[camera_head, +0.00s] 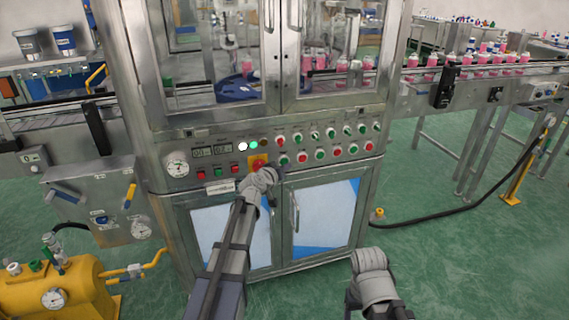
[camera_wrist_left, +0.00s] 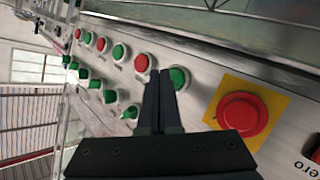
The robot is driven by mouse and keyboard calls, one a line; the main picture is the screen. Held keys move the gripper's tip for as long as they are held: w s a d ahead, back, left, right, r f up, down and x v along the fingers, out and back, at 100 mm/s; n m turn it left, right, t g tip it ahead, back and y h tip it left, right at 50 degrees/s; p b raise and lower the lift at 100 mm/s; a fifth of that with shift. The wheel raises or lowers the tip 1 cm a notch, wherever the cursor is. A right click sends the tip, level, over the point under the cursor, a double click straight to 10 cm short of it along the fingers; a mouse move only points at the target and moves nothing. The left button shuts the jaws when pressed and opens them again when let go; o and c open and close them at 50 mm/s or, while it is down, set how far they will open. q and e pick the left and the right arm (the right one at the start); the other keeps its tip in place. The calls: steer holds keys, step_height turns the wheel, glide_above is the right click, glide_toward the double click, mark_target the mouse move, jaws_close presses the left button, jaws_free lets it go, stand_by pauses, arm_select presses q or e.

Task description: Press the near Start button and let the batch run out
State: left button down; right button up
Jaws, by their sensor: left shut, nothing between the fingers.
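The control panel (camera_head: 215,172) of the steel crimping machine carries rows of green and red round buttons. My left gripper (camera_wrist_left: 160,73) is shut and empty in front of the panel. In the left wrist view its tips overlap the gap between a green button (camera_wrist_left: 179,78) and a red button (camera_wrist_left: 142,62); I cannot tell whether they touch. The same green button appears in the head view (camera_head: 283,160), just right of the red emergency knob (camera_head: 257,161). In the head view my left wrist hides the fingers. My right arm is low at right, its fingers not discernible.
The emergency knob on its yellow plate (camera_wrist_left: 262,92) is close beside my left fingers. Glass doors (camera_head: 212,60) stand above the panel. Pink bottles (camera_head: 480,59) line the conveyor at right. A yellow tank (camera_head: 60,290) stands at lower left.

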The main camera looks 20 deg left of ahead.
arm_select(q)
steer(key=shift+s+d, duration=0.1)
steer(key=s+d, duration=0.1)
steer(key=s, duration=0.1)
steer(key=s+d, duration=0.1)
steer(key=s, duration=0.1)
steer(key=shift+d, duration=0.35)
stand_by(0.7)
steer(key=s+d+r+m+g+h+p, duration=0.25)
steer(key=s+d+m+g+p, duration=0.5)
steer(key=s+d+p, duration=0.85)
steer(key=s+r+g+y+p, duration=0.3)
steer(key=s+p, duration=0.1)
steer(key=s, duration=0.5)
steer(key=s+r+g+y+p, duration=0.3)
steer(key=s+g+p, duration=0.1)
steer(key=s, duration=0.5)
steer(key=shift+d+r, duration=0.15)
